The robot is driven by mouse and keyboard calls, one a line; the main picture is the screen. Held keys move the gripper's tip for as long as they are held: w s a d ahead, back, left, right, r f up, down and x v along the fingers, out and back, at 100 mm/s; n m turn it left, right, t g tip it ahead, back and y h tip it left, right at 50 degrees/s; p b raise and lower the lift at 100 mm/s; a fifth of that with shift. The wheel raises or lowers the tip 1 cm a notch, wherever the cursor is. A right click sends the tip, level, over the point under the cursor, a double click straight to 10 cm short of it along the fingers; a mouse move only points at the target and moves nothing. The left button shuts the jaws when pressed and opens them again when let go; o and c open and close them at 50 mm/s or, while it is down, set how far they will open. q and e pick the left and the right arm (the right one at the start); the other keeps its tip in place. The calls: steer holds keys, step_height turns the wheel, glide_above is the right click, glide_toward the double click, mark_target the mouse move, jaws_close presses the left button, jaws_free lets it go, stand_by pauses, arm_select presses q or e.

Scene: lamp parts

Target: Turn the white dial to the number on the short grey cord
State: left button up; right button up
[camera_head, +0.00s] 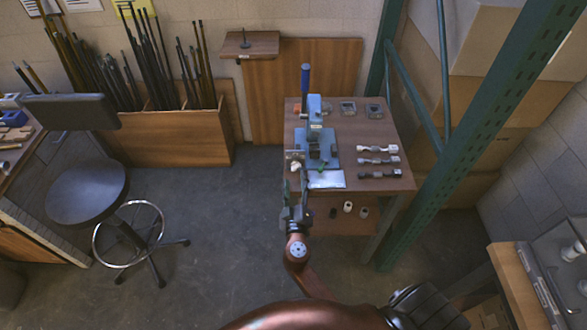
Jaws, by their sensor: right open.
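A small wooden table (355,135) bears a blue press-like device (315,125). A small whitish part (295,155) sits at its left front, perhaps the white dial; no number on it is readable. Three short bundled pieces lie at the table's right: a whitish one (378,149), a grey one (378,161) and a dark one (379,174). The grey one may be the short grey cord; its number is too small to read. My right gripper (296,181) is open, its fingers just in front of the whitish part. I cannot tell any contact. My left gripper is not in view.
A silvery sheet (326,179) lies at the table's front. Small containers (347,109) stand at the back, and small pieces (348,207) on the lower shelf. A green rack post (470,130) rises close on the right. A stool (88,192) stands left; floor between is clear.

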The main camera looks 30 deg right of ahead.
mark_target(294, 170)
steer(key=shift+x, duration=2.65)
steer(key=shift+c, duration=0.2)
steer(key=c, duration=1.1)
steer(key=shift+n, duration=0.4)
steer(key=n, duration=0.4)
steer(key=shift+f+n+p, duration=0.1)
steer(key=shift+n+p, duration=0.6)
steer(key=shift+n, duration=1.8)
steer(key=shift+a, duration=0.1)
